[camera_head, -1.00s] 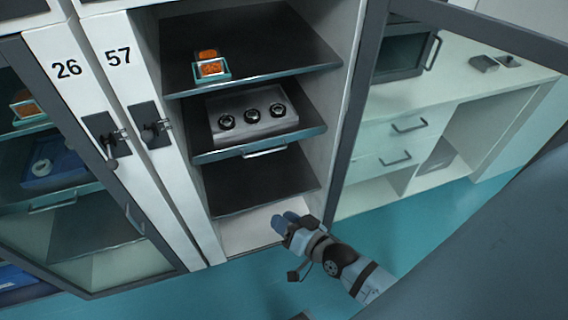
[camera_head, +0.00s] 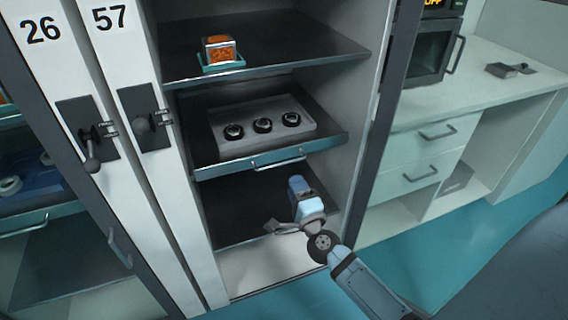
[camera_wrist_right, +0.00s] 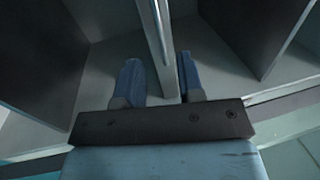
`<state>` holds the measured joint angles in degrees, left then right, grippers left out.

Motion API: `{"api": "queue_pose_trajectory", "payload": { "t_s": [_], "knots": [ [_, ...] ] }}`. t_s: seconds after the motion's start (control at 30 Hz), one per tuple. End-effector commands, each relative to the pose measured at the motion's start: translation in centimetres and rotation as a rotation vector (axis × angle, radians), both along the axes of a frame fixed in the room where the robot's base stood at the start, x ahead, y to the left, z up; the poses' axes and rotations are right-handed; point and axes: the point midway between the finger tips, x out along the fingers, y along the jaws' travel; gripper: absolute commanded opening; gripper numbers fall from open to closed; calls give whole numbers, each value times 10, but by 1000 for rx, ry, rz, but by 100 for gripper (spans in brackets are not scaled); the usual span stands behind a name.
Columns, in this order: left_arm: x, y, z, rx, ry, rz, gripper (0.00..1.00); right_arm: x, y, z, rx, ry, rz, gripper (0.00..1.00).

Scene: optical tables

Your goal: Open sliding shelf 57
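The cabinet marked 57 (camera_head: 110,16) stands open in the head view. My right gripper (camera_head: 298,184) is just below and slightly right of the handle, in front of the lower shelf. In the right wrist view its two blue fingers (camera_wrist_right: 160,78) are apart. A pale bar (camera_wrist_right: 156,35) runs between them in that picture; I cannot tell whether it is the handle or a shelf edge. My left gripper is out of view.
An upper shelf (camera_head: 290,60) holds a small box with orange contents (camera_head: 220,50). A dark lower shelf (camera_head: 235,205) lies below. The open door's frame (camera_head: 385,120) stands right of my right arm. Cabinet 26 (camera_head: 40,30) is at left, a counter with drawers (camera_head: 420,175) at right.

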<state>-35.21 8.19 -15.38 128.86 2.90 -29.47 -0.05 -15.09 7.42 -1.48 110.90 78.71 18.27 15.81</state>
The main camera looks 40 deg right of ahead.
Motion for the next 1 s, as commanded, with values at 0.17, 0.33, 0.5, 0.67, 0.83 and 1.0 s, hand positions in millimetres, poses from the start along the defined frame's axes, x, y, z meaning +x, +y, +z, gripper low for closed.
{"api": "queue_pose_trajectory", "payload": {
  "t_s": [0.17, 0.33, 0.5, 0.67, 0.83, 1.0],
  "knots": [
    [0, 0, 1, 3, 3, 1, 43, 39, -9, 9, -1, -3, 0, 35],
    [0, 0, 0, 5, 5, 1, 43, 66, -15, 13, 0, -1, 1, 35],
    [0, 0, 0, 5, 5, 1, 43, 80, -19, 16, -2, 1, 2, 35],
    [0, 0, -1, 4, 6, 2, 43, 84, -20, 17, -1, 0, 2, 35],
    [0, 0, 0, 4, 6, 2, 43, 84, -20, 16, -2, 1, 2, 35],
    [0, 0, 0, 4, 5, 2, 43, 84, -20, 16, -2, 1, 2, 0]
  ]
}}
